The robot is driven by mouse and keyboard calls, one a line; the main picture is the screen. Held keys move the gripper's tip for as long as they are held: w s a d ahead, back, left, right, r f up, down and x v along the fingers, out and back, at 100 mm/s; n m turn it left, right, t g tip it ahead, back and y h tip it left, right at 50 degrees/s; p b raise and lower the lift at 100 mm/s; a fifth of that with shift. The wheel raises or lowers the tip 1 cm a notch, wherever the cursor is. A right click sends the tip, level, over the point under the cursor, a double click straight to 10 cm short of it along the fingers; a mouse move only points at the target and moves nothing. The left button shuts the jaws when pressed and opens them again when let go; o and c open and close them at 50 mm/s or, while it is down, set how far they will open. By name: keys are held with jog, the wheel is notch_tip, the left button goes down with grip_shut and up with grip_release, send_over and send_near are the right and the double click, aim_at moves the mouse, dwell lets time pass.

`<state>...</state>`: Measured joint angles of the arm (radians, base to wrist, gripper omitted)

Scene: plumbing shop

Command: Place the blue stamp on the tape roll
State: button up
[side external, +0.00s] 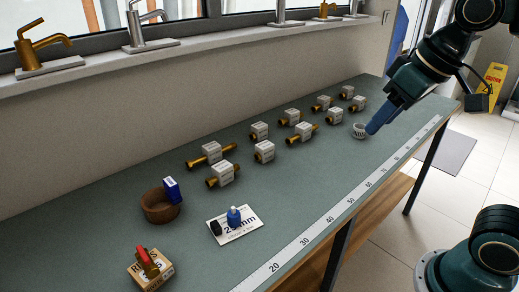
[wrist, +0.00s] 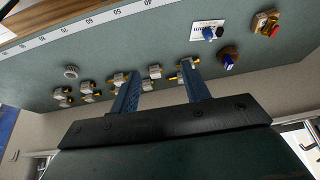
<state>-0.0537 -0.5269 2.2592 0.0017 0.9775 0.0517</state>
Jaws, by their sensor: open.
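The blue stamp (side external: 234,216), a small knobbed piece, stands upright on a white printed card on the bench. It also shows in the wrist view (wrist: 208,34). The tape roll (side external: 359,131), a small white ring, lies flat near the far end of the bench; it shows at the left of the wrist view (wrist: 71,72). My gripper (side external: 371,130) has blue fingers, open and empty. In the side view its tips appear beside the roll, but in the wrist view (wrist: 160,69) the roll lies outside the fingers, and the gripper seems above the bench.
A black piece (side external: 215,228) shares the card (side external: 239,234). A brown bowl (side external: 160,211) holds a blue-and-white block (side external: 172,190). A box (side external: 152,274) carries a red-topped piece (side external: 146,257). Several brass fittings with white blocks (side external: 222,174) stand mid-bench. A ruler strip (side external: 305,240) lines the front edge.

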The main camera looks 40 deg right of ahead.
jog(key=s+d+f, duration=0.1)
jog(key=s+f, duration=0.3)
jog(key=s, duration=0.2)
jog(key=shift+f+t, duration=0.2)
jog(key=shift+t, duration=0.1)
jog(key=shift+d, duration=0.1)
dwell(0.9)
